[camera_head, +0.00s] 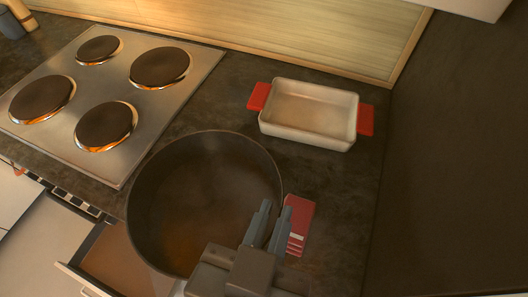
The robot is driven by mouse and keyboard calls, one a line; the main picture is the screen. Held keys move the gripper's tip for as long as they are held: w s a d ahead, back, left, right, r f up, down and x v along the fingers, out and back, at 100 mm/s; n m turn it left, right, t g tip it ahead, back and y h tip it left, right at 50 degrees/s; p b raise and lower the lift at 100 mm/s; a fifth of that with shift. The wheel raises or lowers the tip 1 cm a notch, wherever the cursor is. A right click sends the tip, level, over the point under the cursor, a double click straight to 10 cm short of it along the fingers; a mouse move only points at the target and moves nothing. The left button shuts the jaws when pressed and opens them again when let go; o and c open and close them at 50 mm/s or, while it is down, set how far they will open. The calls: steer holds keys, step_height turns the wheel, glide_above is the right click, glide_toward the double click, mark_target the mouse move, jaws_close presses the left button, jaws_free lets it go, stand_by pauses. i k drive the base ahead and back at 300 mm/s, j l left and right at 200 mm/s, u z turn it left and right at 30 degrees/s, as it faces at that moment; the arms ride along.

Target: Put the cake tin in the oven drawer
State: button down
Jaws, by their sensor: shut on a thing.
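The cake tin (205,190) is a large, dark, round, deep pan with its open side up. It is at the lower middle of the head view, over the counter's front edge. My gripper (269,222) is shut on its right rim, one finger on each side. I cannot tell whether the tin touches the counter. An open drawer (118,262) with a brown inside shows at the lower left, below the counter. The tin hides its right part, and I cannot tell whether it is the oven drawer.
A steel hob (128,101) with several dark plates is at the left. A white baking dish (308,112) with red handles stands at the back right. A red object (298,222) lies right beside my gripper. A dark tall panel (455,150) bounds the right side.

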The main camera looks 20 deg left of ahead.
mark_target(135, 260)
steer(key=k+j, duration=0.25)
steer(key=j, duration=0.15)
steer(key=k+j, duration=0.2)
steer(key=j, duration=0.25)
steer(key=k+j, duration=0.25)
steer(key=j, duration=0.15)
steer(key=k+j, duration=0.25)
steer(key=j, duration=0.2)
